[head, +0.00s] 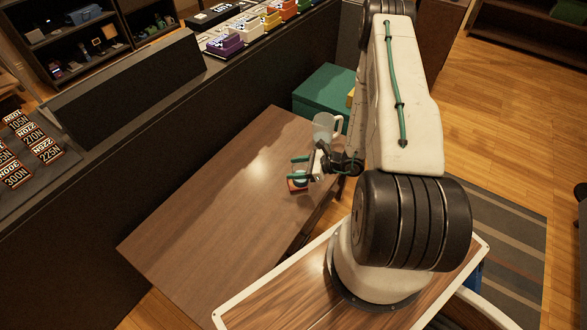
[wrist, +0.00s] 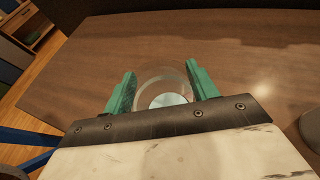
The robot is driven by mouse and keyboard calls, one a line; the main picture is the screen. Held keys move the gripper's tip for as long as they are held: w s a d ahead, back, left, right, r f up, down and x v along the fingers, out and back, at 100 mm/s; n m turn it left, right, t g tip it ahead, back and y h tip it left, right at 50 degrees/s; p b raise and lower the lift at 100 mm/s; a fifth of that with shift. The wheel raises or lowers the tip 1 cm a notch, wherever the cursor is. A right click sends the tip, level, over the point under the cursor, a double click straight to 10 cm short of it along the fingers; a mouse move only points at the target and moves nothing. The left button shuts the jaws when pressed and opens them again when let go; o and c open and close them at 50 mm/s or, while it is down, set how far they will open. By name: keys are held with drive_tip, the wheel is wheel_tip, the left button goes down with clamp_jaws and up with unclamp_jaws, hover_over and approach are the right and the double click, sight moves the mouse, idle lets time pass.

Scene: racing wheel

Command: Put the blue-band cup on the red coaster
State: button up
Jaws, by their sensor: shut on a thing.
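My gripper (head: 297,170) has green fingers and is low over the right part of the brown table. It is shut on a small clear cup (wrist: 162,78), which shows between the fingers in the wrist view with a pale disc inside. In the head view a bluish-white part of the cup (head: 300,177) shows by the fingers. The red coaster (head: 296,187) lies on the table at the lower finger, mostly covered. The cup appears over or on it; I cannot tell whether they touch. The blue band is not clear.
A pale mug with a handle (head: 325,127) stands just behind my gripper. A green box (head: 322,92) is beyond the table's far right corner. The left part of the table (head: 200,225) is clear. A dark counter with coloured boxes (head: 224,44) runs along the far side.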

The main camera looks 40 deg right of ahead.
sight(299, 168)
drive_tip(key=shift+w+d+f, duration=0.1)
drive_tip(key=shift+w+d, duration=0.1)
drive_tip(key=shift+w, duration=0.6)
drive_tip(key=shift+w+d, duration=0.15)
drive_tip(key=shift+w, duration=0.6)
drive_tip(key=shift+f, duration=1.75)
drive_tip(key=shift+f, duration=0.15)
drive_tip(key=o, duration=1.1)
drive_tip(key=shift+c, duration=0.2)
